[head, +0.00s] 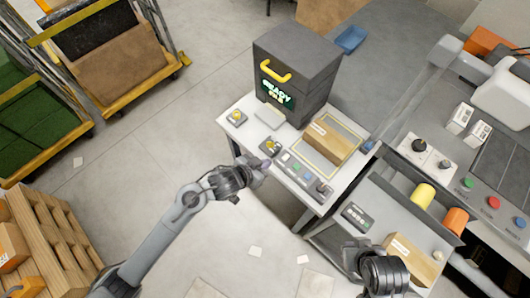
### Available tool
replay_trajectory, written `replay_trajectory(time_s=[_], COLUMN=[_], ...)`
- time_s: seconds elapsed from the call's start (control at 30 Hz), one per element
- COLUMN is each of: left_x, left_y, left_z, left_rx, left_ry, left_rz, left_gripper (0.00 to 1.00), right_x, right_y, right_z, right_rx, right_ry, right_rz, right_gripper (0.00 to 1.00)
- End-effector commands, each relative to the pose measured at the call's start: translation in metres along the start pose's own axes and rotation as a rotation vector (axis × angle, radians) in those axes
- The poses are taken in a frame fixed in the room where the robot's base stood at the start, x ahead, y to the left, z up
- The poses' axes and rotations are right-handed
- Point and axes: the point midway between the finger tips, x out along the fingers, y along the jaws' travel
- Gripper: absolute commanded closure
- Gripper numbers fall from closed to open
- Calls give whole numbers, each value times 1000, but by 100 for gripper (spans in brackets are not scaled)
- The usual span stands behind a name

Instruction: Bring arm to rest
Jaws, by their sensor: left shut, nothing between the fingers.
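My left arm comes in from the lower left. My left gripper (264,165) is shut and empty at the front left edge of the white table (240,143). Its tips are close to the small controls on that edge; I cannot tell whether they touch. A dark part of my right arm (384,272) shows at the bottom right, in front of a cardboard box (416,262). I cannot make out its fingers.
The white table holds a dark grey machine (305,60) with a yellow handle, a cardboard box (332,139) and small buttons. A console (478,185) with coloured buttons stands at right. Yellow carts (110,50) and a pallet (45,235) are at left.

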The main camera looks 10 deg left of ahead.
Motion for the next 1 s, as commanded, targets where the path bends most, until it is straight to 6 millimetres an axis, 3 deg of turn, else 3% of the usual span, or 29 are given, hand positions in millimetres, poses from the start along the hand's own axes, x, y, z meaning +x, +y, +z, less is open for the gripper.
replay_trajectory(time_s=[0.13,0.23,0.37,0.47,0.57,0.67,0.83,1.0], left_x=[0,1,2,-11,-35,-66,-127,-188], left_y=[1,7,28,48,52,43,18,-9], left_z=[2,14,52,79,99,117,144,151], left_rx=[-1,-12,-64,-149,-253,-327,-411,-438], left_ry=[-2,-20,-71,-89,-115,-165,-290,-410], left_rz=[1,10,42,56,14,-63,-205,-303], left_gripper=[100,100,100,100,100,100,100,100], right_x=[0,0,0,0,0,0,0,0], right_y=[0,1,2,2,2,2,2,1], right_z=[0,0,0,0,1,1,1,1], right_rx=[-1,-4,-7,-9,-9,-9,-8,-5], right_ry=[0,0,-1,-1,-1,-1,-1,-1], right_rz=[1,3,6,7,7,7,6,4], right_gripper=[100,100,100,100,100,100,100,100])
